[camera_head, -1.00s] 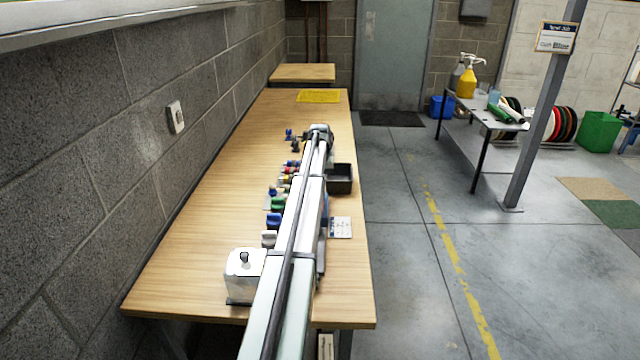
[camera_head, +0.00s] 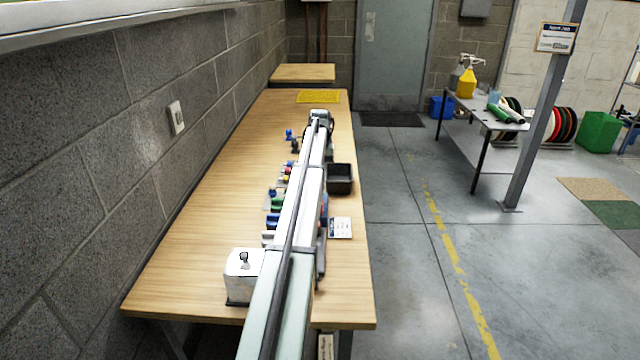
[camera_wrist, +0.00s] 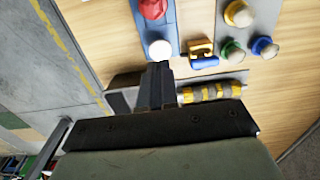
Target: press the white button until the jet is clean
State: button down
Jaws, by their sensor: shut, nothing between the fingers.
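The white button (camera_wrist: 160,50) shows in the wrist view as a round white cap on a blue base (camera_wrist: 162,31), with a red button (camera_wrist: 153,9) beyond it on the same base. My gripper (camera_wrist: 160,70) is shut and empty. Its fingertips are just below the white button in the picture, very close to it; I cannot tell whether they touch. In the head view my arm covers this spot. I cannot make out a jet in either view.
Near the gripper are a yellow-and-blue part (camera_wrist: 203,53), a yellow-and-grey banded rod (camera_wrist: 212,91) and several coloured knobs (camera_wrist: 232,50). On the bench stand a black bin (camera_head: 340,179) and a white box with a knob (camera_head: 243,275). A block wall borders the bench's left.

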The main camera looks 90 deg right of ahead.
notch_tip(320, 180, up, 8)
jog(key=shift+f, duration=0.25)
jog(key=shift+w, duration=0.1)
dwell(0.5)
